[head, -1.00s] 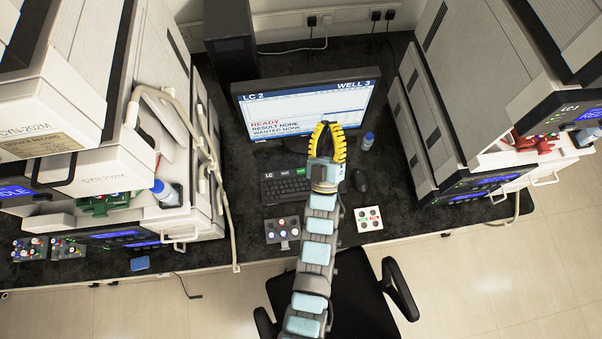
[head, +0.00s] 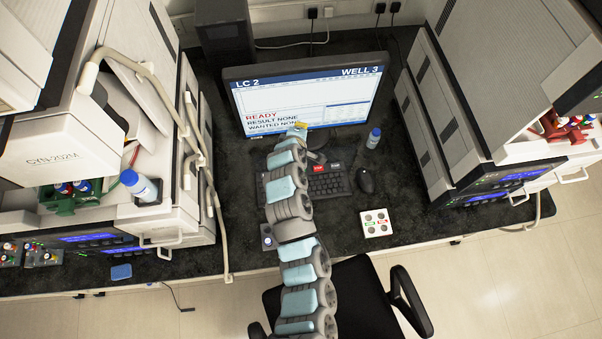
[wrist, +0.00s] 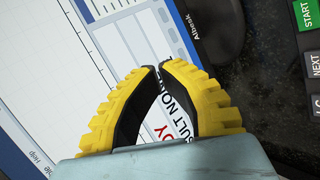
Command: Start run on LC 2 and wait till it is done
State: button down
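The monitor (head: 300,98) shows "LC 2", "WELL 3", a red "READY", "RESULT NONE" and "WANTED NONE". The keyboard (head: 330,186) lies below it, partly hidden by my arm. In the wrist view a green START key (wrist: 304,14) and a NEXT key (wrist: 314,63) show at the right edge. My gripper (head: 300,125) is mostly hidden behind my arm in the head view, in front of the screen's lower edge. In the wrist view my gripper (wrist: 158,68) has its yellow fingertips together, with nothing between them, over the screen picture and left of the keys. Contact cannot be told.
A mouse (head: 366,181) and a white button box (head: 374,222) lie right of the keyboard. A blue-capped bottle (head: 373,138) stands beside the monitor. Instrument stacks (head: 180,130) and (head: 440,130) flank the desk. A chair (head: 350,290) is in front.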

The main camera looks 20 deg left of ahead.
jog(key=s+d+f+n+g+h+b, duration=0.2)
jog(key=s+f+g+h+b, duration=0.1)
jog(key=s+f+h, duration=0.1)
jog(key=shift+s+d+f+n+g+h+b, duration=0.15)
jog(key=shift+s+n+g+h+b, duration=0.15)
jog(key=shift+h+b, duration=0.1)
jog(key=shift+w+f, duration=0.1)
jog(key=shift+f, duration=0.05)
jog(key=shift+f+b, duration=2.4)
jog(key=shift+f, duration=1.85)
jog(key=shift+f, duration=0.2)
jog(key=shift+f, duration=0.2)
jog(key=shift+f, duration=0.45)
jog(key=shift+r, duration=0.2)
jog(key=shift+r+p, duration=0.4)
jog(key=shift+r, duration=0.3)
